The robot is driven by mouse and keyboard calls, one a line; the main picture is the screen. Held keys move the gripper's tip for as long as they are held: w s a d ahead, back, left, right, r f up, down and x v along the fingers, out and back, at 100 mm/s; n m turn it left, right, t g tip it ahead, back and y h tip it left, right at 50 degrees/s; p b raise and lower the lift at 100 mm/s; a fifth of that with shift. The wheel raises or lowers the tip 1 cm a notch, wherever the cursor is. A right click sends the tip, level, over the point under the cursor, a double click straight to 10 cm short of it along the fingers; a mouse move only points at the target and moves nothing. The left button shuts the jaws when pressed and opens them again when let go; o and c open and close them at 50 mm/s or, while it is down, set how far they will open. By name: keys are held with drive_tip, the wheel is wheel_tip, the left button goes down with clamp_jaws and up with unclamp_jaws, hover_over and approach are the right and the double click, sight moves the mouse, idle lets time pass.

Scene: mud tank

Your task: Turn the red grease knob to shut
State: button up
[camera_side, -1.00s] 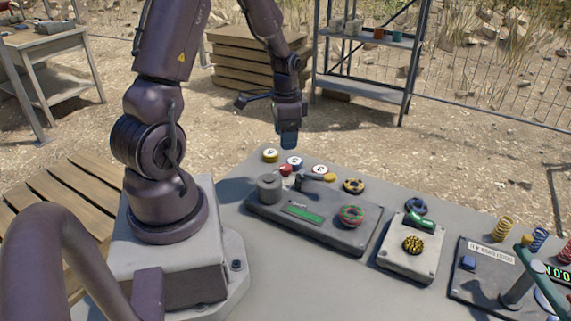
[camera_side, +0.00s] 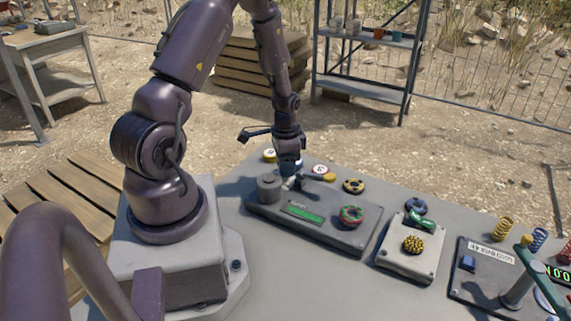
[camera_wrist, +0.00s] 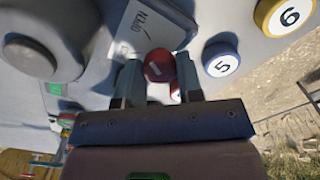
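The red grease knob (camera_wrist: 160,65) is round with a white mark, and shows in the wrist view just past and between my fingertips. A pale label plate (camera_wrist: 145,35) with dark lettering, seemingly "OPEN", lies beside it. My gripper (camera_wrist: 160,75) is open, with one finger on each side of the knob; whether they touch it I cannot tell. In the side view my gripper (camera_side: 290,172) points down over the left back part of the grey panel (camera_side: 325,232), and hides the knob there.
A grey cylinder (camera_side: 268,188) stands close left of my gripper. Numbered discs, among them a blue-rimmed 5 (camera_wrist: 220,60) and a yellow 6 (camera_wrist: 284,15), lie behind the panel.

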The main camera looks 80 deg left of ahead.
drive_tip(key=c, duration=0.3)
drive_tip(key=shift+c, duration=0.2)
drive_tip(key=n, duration=1.1)
drive_tip(key=shift+n, duration=0.4)
idle(0.3)
drive_tip(key=o, duration=0.9)
drive_tip(key=shift+o, duration=0.2)
